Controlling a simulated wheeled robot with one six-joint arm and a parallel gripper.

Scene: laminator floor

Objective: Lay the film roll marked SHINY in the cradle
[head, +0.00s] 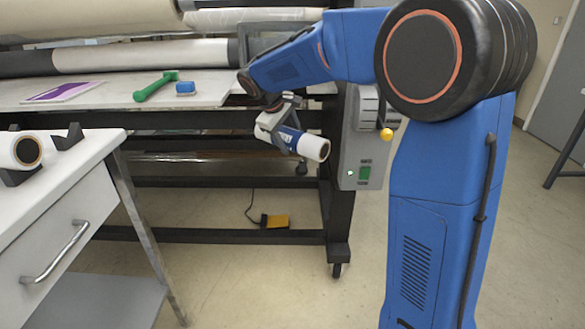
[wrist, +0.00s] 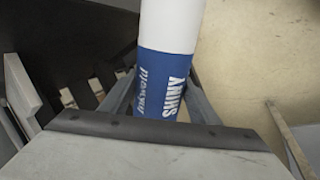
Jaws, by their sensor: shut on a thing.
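My gripper (head: 284,124) is shut on a white film roll (head: 315,148) with a blue band. It holds the roll tilted in the air in front of the laminator, beside its control box. In the wrist view the band of the roll (wrist: 168,85) reads SHINY, and the gripper (wrist: 160,105) has a finger on each side of it. At the left, black supports (head: 67,136) stand on a white worktop; I cannot tell whether they are the cradle. Another white roll (head: 22,150) lies on a support there.
The white drawer cabinet (head: 60,215) stands at the left. A grey control box (head: 365,140) is close right of the roll. A yellow pedal (head: 275,221) lies on the floor.

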